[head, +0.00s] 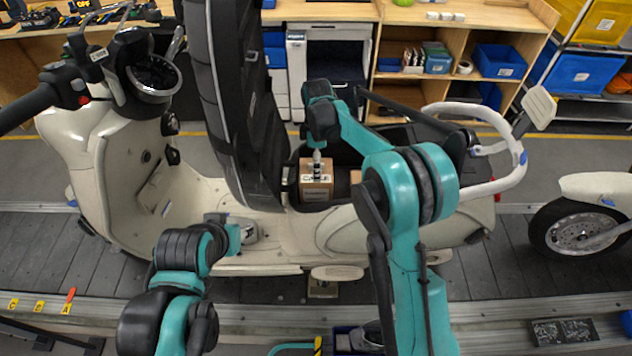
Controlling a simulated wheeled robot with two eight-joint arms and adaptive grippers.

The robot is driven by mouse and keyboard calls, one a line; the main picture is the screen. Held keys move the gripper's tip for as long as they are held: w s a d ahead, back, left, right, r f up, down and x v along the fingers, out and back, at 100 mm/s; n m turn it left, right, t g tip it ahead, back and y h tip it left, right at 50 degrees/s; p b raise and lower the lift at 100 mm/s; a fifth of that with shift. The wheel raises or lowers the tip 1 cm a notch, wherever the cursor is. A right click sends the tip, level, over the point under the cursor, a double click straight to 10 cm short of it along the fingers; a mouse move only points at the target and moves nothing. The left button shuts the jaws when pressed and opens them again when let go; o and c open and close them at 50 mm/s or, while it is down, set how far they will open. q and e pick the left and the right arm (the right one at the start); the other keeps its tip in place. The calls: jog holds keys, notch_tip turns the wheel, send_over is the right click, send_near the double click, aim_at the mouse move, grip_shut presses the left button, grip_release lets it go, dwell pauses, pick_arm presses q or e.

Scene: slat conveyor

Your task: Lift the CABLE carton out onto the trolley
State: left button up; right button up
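The CABLE carton (317,191) is a small brown box with a white label. It sits in the open under-seat compartment of the cream scooter (290,236). The black seat (228,80) stands raised just left of it. My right gripper (317,160) is over the carton's top, pointing down; it is too small to tell whether its fingers grip anything. My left gripper (246,231) is low at the scooter's side, left of the carton; its fingers are unclear. Part of another brown surface (355,177) shows right of the carton. At the bottom edge a teal tube (290,348) shows, possibly part of the trolley.
The scooter stands on the dark slat conveyor (60,245). A white grab rail (505,180) curves behind the compartment on the right. Another scooter's wheel (578,228) is at the far right. Shelves with blue bins (498,61) stand at the back.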

notch_tip(320, 180, down, 5)
jog(key=shift+s+a+f, duration=0.1)
jog(key=shift+f, duration=0.05)
jog(key=c, duration=1)
